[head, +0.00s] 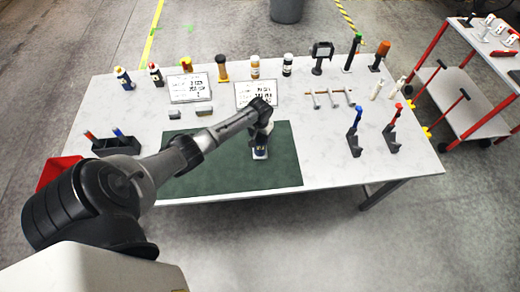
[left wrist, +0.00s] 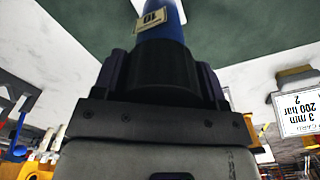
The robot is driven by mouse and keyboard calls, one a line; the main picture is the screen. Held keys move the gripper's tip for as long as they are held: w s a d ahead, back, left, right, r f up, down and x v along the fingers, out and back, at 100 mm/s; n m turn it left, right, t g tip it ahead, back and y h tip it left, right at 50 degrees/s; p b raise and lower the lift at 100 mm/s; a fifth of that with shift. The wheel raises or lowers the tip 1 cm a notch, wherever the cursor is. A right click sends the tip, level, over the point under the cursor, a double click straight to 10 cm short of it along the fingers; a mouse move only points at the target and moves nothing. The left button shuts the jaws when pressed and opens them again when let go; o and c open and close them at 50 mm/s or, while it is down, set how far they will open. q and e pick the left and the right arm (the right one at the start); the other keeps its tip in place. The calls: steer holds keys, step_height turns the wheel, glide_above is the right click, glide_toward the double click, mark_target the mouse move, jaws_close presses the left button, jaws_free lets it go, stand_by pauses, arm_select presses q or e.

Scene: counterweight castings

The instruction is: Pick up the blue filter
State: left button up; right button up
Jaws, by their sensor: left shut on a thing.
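The blue filter (head: 260,153) is on or just above the green mat (head: 290,165), near the middle of the table; I cannot tell whether it touches the mat. My left gripper (head: 262,138) reaches over it from the left and is shut on it. In the left wrist view the filter is a blue cylinder (left wrist: 160,32) with a cream label, rising from between the dark fingers (left wrist: 165,72). Its gripped part is hidden by the fingers. My right gripper is not in view.
Bottles, cans and printed cards (head: 188,88) line the back of the white table (head: 335,160). Two dark stands with blue and red tools (head: 354,140) are right of the mat. A dark holder (head: 115,146) and red bin (head: 57,171) are left. The mat's right part is clear.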

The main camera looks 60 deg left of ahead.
arm_select(q)
steer(key=c, duration=0.6)
steer(key=shift+r, duration=0.15)
